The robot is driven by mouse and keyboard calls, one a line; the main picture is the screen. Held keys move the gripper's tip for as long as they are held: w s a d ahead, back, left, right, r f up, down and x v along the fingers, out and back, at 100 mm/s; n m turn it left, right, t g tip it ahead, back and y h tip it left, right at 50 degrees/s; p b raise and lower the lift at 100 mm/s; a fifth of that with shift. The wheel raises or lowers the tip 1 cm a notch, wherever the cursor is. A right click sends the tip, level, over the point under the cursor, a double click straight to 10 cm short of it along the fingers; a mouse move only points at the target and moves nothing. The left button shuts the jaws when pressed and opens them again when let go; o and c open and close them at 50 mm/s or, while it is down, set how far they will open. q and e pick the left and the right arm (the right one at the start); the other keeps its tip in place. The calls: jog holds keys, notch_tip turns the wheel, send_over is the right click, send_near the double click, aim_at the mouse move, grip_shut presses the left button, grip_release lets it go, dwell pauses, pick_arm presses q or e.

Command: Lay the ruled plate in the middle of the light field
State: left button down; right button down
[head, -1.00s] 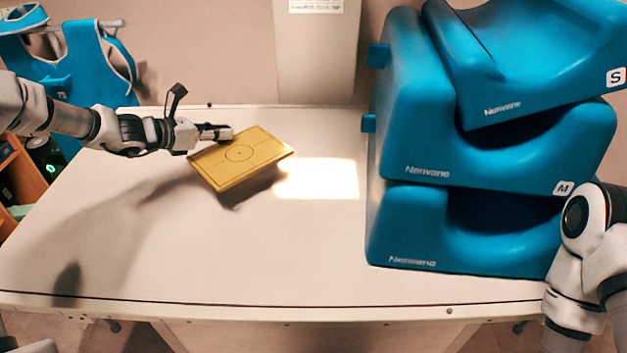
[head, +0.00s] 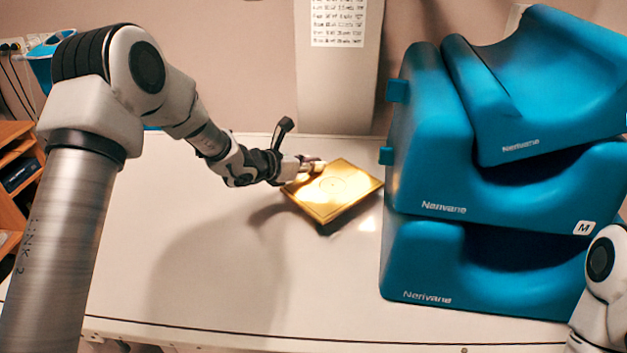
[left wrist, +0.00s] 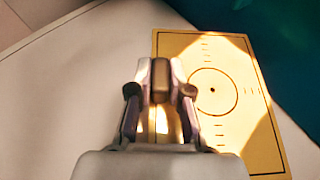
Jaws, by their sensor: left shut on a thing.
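The ruled plate (head: 350,200) is a flat yellow rectangle with a circle, centre dot and ruled lines. My left gripper (head: 317,166) is shut on its left edge and holds it over the table, with a shadow under it. In the left wrist view the plate (left wrist: 250,125) extends right of the fingers (left wrist: 160,92). The light field (head: 367,225) falls mostly on the plate's top. Only a small bright patch shows on the table at the plate's lower right. My right gripper is out of view.
Blue moulded cushions (head: 430,245) are stacked just right of the plate. The white table (head: 200,210) is clear to the left and in front. A pale upright panel (head: 337,90) with a printed sheet stands behind. A wooden shelf (head: 20,165) is at the left.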

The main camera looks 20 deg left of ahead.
aim_at(311, 179)
pick_arm(q)
jog(key=shift+w+a+f, duration=0.1)
jog(key=shift+a+f, duration=0.05)
jog(key=shift+f, duration=0.8)
notch_tip(311, 179, down, 3)
jog(key=shift+r+p, duration=0.15)
jog(key=shift+p, duration=0.25)
jog(key=shift+d+f+p, duration=0.2)
jog(key=shift+f+p, duration=0.1)
jog(key=shift+p, duration=0.05)
jog(key=shift+f, duration=0.25)
jog(key=shift+f+b, duration=0.1)
jog(key=shift+b, duration=0.3)
jog(key=c, duration=1.1)
grip_release()
